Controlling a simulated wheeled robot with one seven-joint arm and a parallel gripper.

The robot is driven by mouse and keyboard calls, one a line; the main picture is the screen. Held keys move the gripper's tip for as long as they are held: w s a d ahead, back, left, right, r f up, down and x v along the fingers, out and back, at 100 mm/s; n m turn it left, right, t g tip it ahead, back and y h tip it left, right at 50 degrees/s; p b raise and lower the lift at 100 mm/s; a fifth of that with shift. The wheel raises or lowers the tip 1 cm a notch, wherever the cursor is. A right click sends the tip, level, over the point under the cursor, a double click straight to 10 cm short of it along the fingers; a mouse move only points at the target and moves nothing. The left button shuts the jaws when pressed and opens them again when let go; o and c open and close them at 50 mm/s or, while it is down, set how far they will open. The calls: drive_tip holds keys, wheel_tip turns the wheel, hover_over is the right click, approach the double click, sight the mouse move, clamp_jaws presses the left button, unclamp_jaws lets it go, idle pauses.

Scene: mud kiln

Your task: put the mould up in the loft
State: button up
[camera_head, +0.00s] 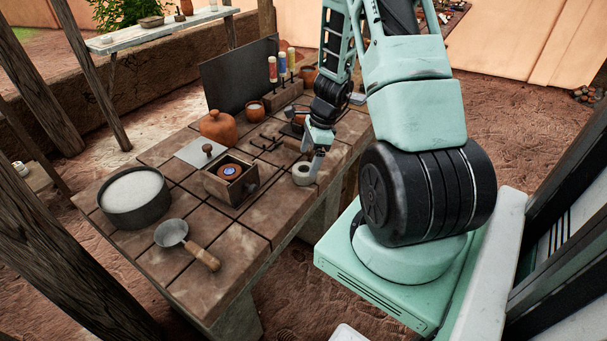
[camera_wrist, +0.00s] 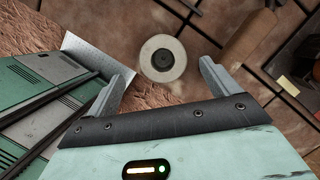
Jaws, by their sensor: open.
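A pale round piece with a dark round centre, which looks like the mould (camera_head: 304,179), stands on the tiled table near its right edge. It also shows in the wrist view (camera_wrist: 163,77), just beyond and between my fingertips. My gripper (camera_head: 319,148) is over the table beside and above the pale piece. In the wrist view my gripper (camera_wrist: 166,76) has its two fingers wide apart with nothing between them. I cannot tell any loft for certain in these views.
A pale bench (camera_head: 160,34) stands behind. Wooden posts stand around.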

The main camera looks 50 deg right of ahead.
sight(304, 169)
drive_tip(key=shift+p+x, duration=0.3)
drive_tip(key=shift+x, duration=2.65)
drive_tip(key=shift+w+d, duration=0.1)
drive_tip(key=shift+w, duration=0.1)
drive_tip(key=c, duration=1.2)
drive_tip(key=shift+c, duration=0.5)
drive_tip(key=shift+r, duration=0.1)
